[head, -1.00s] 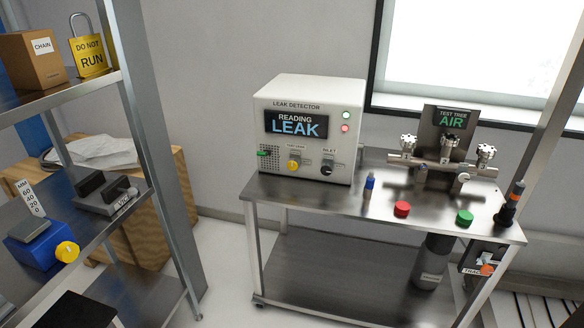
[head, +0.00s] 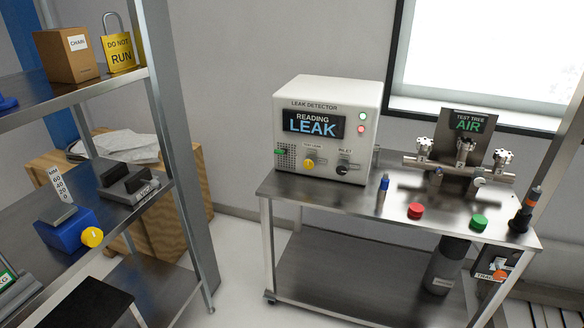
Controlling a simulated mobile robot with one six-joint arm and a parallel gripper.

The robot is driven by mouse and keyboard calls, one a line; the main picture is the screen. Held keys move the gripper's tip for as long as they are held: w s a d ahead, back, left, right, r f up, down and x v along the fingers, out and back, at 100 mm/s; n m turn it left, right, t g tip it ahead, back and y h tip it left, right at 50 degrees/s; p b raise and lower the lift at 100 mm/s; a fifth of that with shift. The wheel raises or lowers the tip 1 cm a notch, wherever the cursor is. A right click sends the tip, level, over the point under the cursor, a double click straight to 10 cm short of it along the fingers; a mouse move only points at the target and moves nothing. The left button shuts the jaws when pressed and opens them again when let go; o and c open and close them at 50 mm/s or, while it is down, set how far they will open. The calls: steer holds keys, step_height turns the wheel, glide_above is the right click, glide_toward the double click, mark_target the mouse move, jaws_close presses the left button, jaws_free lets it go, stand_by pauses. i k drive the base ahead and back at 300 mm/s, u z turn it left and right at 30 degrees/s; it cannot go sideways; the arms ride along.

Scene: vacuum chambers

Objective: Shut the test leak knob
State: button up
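The leak detector (head: 330,110) is a white box on the left end of a steel cart. Its dark screen (head: 313,123) reads "READING LEAK". The yellow test leak knob (head: 309,163) is low on its front face, under a small "TEST LEAK" label. A black inlet knob (head: 342,169) sits to its right. A green light (head: 362,116) and a red light (head: 361,129) show at the upper right of the face. The yellow knob's exact pointing is too small to tell. My gripper is not in view.
The cart top (head: 390,205) also carries a test tree (head: 465,150) reading "AIR", a red cap (head: 415,210), a green cap (head: 478,222) and a small blue bottle (head: 383,184). A metal shelf rack (head: 180,150) stands at the left. Floor shows between rack and cart.

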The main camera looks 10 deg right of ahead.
mark_target(308, 164)
steer(key=u, duration=0.65)
steer(key=k, duration=0.8)
steer(key=u, duration=0.8)
steer(key=i, duration=1)
steer(key=u, duration=0.05)
